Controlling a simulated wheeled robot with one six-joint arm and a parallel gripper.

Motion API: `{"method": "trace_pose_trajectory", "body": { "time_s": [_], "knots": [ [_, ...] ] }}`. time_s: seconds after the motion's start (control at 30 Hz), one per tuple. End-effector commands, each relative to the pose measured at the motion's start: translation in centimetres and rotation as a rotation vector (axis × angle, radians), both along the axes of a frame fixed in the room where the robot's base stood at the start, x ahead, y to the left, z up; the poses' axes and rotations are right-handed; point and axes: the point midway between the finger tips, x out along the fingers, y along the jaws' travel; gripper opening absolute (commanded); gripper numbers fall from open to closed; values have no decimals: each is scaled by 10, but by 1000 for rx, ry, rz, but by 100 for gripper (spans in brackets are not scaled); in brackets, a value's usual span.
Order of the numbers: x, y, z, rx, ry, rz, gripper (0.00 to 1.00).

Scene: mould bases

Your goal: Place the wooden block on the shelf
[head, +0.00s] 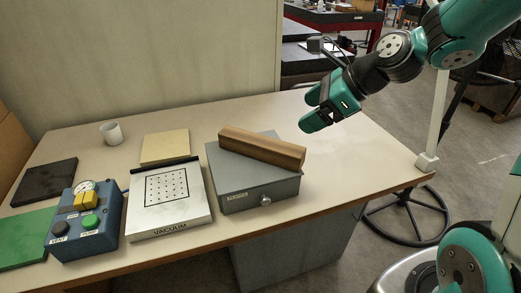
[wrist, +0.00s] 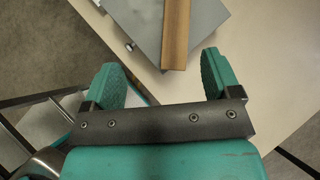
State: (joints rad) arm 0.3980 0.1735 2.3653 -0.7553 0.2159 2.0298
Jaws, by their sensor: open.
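The wooden block (head: 262,148) is a long brown bar lying flat across the top of a grey drawer box (head: 234,188) on the table. In the wrist view the block (wrist: 175,35) points toward the gap between my fingers, its near end just beyond the fingertips. My gripper (head: 310,109) is open and empty, in the air to the right of the block and higher than it. No part of the table setup is clearly a shelf; a dark, red-edged rack with shelf levels (head: 316,62) stands behind the table.
A white vacuum plate (head: 168,218), a blue control box (head: 85,222), a tan slab (head: 165,147), a white cup (head: 111,133), and black (head: 45,182) and green slabs (head: 22,240) occupy the table's left side. The table's right end (head: 365,165) is bare. A panel wall stands behind.

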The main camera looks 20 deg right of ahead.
Motion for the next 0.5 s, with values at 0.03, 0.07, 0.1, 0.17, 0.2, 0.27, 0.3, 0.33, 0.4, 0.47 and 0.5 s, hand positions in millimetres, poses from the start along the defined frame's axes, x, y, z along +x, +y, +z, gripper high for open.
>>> {"method": "trace_pose_trajectory", "body": {
  "time_s": [0.03, 0.07, 0.1, 0.17, 0.2, 0.27, 0.3, 0.33, 0.4, 0.47, 0.5],
  "knots": [
    [5, -9, -3, 43, 28, -74, 83],
    [7, -12, -4, 64, 41, -109, 83],
    [10, -16, -5, 87, 54, -145, 83],
    [13, -17, -7, 109, 68, -177, 83],
    [16, -16, -10, 119, 75, -189, 83],
    [21, -11, -17, 123, 79, -192, 83],
    [24, -6, -22, 123, 79, -190, 83],
    [28, -3, -26, 123, 80, -190, 83],
    [36, 6, -37, 121, 80, -188, 83],
    [43, 13, -47, 120, 81, -188, 83],
    [48, 18, -53, 120, 80, -187, 83]
  ]
}}
